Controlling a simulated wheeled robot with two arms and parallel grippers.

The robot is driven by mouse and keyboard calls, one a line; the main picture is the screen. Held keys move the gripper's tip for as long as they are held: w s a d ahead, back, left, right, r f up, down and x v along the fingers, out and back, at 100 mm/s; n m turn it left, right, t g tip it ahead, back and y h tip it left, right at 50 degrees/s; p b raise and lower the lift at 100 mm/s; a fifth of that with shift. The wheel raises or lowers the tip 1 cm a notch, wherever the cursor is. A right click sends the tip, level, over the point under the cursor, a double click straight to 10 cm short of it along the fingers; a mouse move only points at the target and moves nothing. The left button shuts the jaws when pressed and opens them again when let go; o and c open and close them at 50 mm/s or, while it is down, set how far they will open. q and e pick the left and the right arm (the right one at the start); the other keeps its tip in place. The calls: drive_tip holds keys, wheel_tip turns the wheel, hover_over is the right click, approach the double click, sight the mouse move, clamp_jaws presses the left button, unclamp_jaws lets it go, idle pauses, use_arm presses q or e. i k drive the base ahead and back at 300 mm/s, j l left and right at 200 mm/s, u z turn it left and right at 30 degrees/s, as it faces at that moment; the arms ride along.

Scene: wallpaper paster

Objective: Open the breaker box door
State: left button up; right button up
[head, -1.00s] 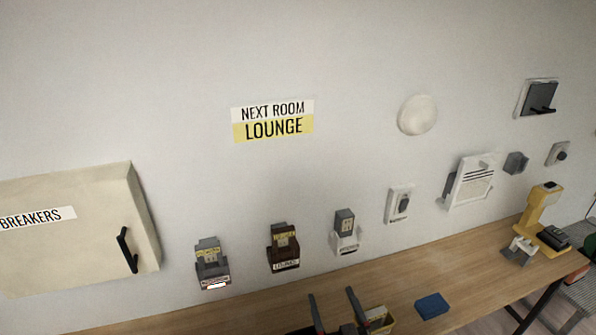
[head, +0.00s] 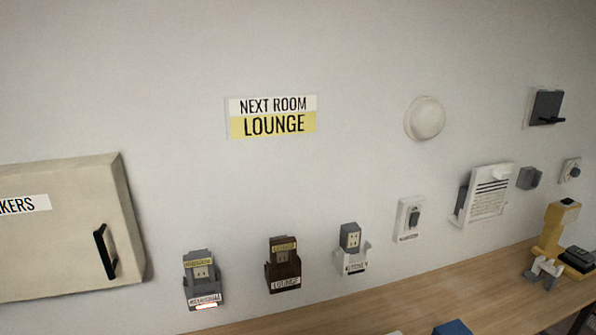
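The breaker box (head: 60,240) is a cream box on the wall at the left edge of the head view, partly cut off. Its door looks shut. A black bar handle (head: 105,251) stands upright near the door's right edge. A white label ending in "KERS" (head: 25,204) is on the door. Neither of my grippers shows in the head view, so nothing is seen touching the handle.
A wooden table (head: 420,290) runs along the wall below. Holders labelled in white, one grey (head: 203,278), one brown (head: 283,264) and one white (head: 352,250), are on the wall right of the box. A yellow device (head: 553,235) stands at the right.

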sight(68, 226)
drive_tip(key=u, duration=1.45)
drive_tip(key=k+l+z, duration=0.25)
drive_tip(key=i+l, duration=0.05)
